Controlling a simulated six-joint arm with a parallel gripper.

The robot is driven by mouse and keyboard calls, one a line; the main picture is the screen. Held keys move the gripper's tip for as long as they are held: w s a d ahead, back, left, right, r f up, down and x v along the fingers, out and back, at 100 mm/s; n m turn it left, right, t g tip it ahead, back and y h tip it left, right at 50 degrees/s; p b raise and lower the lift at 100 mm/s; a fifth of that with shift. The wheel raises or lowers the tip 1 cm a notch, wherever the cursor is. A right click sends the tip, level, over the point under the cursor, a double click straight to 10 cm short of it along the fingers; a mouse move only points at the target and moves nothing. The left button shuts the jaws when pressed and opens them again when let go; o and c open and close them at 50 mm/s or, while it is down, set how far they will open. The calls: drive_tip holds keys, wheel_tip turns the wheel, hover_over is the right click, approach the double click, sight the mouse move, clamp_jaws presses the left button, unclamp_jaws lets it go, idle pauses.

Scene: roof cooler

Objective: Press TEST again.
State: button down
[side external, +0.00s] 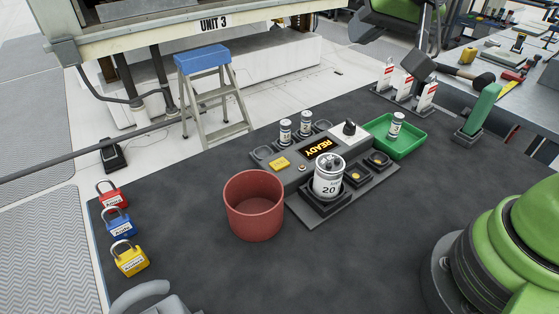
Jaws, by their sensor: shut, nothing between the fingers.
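The dark tester panel (304,207) lies on the dark bench mat. A yellow button (280,163) sits at its left; its small lettering is hard to read but looks like TEST. The display (321,148) beside it reads READY in orange. A white canister marked 20 (328,178) stands upright in a square holder at the panel's front. I cannot make out my gripper in this view, and nothing is seen touching the yellow button.
A red-brown bin (254,206) stands just left of the panel. Small canisters (285,131) stand behind the button. A green tray (401,147) holds another canister. Red, blue and yellow padlocks (129,258) lie at the left edge.

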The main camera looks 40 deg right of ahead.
drive_tip(key=w+a+f+n+y, duration=0.1)
drive_tip(key=w+a+f+y, duration=0.25)
drive_tip(key=w+f, duration=0.25)
drive_tip(key=n+g+y, duration=0.1)
drive_tip(key=g+y, duration=0.1)
hover_over(282, 162)
wheel_tip(282, 162, down, 7)
drive_tip(key=shift+f, duration=4.3)
drive_tip(key=shift+f, duration=0.1)
drive_tip(key=shift+f, duration=0.3)
drive_tip(key=shift+f, duration=0.4)
drive_tip(key=shift+r, duration=0.8)
